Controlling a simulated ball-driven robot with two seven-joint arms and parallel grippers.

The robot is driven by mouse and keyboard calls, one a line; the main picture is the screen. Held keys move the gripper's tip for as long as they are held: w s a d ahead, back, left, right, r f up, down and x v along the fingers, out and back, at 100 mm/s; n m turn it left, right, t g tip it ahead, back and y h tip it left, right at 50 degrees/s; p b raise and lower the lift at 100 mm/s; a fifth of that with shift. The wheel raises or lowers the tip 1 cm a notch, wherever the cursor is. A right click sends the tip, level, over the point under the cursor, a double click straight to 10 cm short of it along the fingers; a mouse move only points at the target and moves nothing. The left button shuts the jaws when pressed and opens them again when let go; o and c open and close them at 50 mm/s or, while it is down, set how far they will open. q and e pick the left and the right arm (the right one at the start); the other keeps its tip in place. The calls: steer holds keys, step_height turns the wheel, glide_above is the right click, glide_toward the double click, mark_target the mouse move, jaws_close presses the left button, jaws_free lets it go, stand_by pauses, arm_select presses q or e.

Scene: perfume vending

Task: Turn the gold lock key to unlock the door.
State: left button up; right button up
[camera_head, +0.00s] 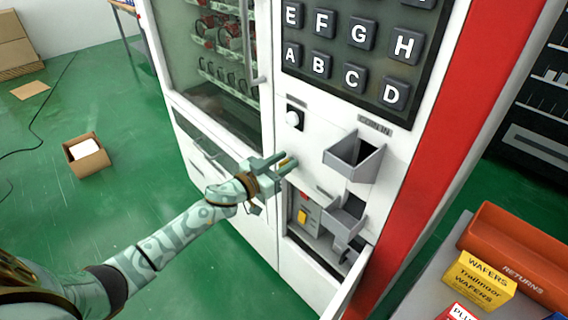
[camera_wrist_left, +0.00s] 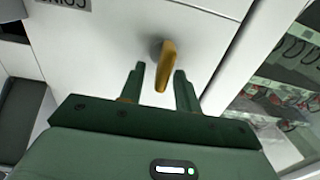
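The gold lock key (camera_head: 289,163) sticks out of the white front panel of the vending machine, left of the coin-in tray. My left gripper (camera_head: 279,167) is at the key, its arm coming in from the lower left. In the left wrist view the key (camera_wrist_left: 165,66) stands between the two fingers of my left gripper (camera_wrist_left: 160,78), with a gap showing on each side. The gripper is open. The glass door (camera_head: 225,60) of the machine is at the upper left of the panel and looks shut. My right gripper is not in view.
A grey coin-in tray (camera_head: 350,165) juts out right of the key. Below it is an open compartment (camera_head: 318,225) with a swung-out flap (camera_head: 350,290). Lettered buttons (camera_head: 350,55) are above. A table at lower right holds a returns bin (camera_head: 515,255) and a wafers box (camera_head: 480,280).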

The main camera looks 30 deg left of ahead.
mark_target(300, 165)
arm_select(q)
jaws_close()
steer(key=shift+m, duration=0.3)
steer(key=m, duration=0.1)
steer(key=m+p, duration=0.1)
steer(key=m, duration=0.1)
steer(key=shift+d+m, duration=0.3)
steer(key=shift+d, duration=0.05)
steer(key=m, duration=0.4)
steer(key=f+m+b, duration=0.1)
steer(key=m, duration=0.4)
steer(key=d+f+m+b, duration=0.1)
steer(key=m, duration=0.3)
steer(key=shift+s+d+f+m, duration=0.1)
steer(key=shift+s+f+m, duration=0.05)
steer(key=shift+s+m, duration=0.2)
